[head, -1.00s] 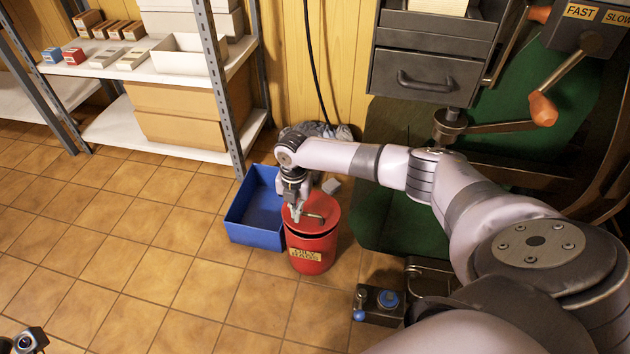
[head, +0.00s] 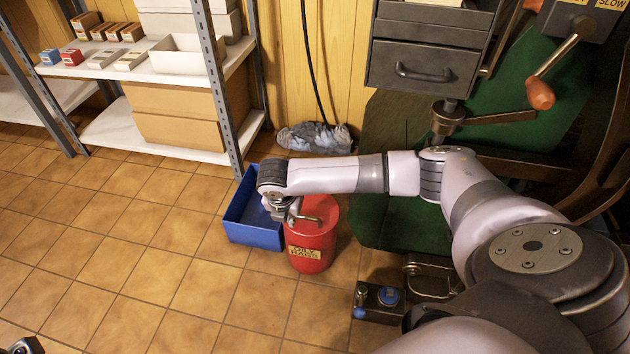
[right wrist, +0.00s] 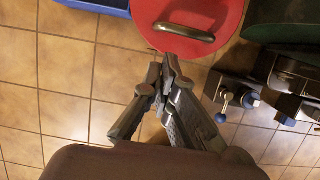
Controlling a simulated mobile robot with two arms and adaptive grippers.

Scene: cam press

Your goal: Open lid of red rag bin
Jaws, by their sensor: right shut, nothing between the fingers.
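The red rag bin (head: 312,248) stands on the tiled floor with a yellow label on its front. Its round red lid (head: 325,213) lies flat on top with no visible gap. The lid's curved metal handle (head: 309,218) also shows in the right wrist view (right wrist: 184,32). My right gripper (right wrist: 165,68) is shut and empty, its tips at the near edge of the lid in that view, clear of the handle; contact cannot be told. In the head view my wrist partly hides it. A small part of my left gripper (head: 27,346) shows at the bottom left corner.
A blue open box (head: 254,237) stands close at the bin's left. A grey rag heap (head: 314,138) lies by the wall behind. The green machine (head: 395,215) and a pedal unit with a blue button (head: 380,300) are to the right. Floor at front left is clear.

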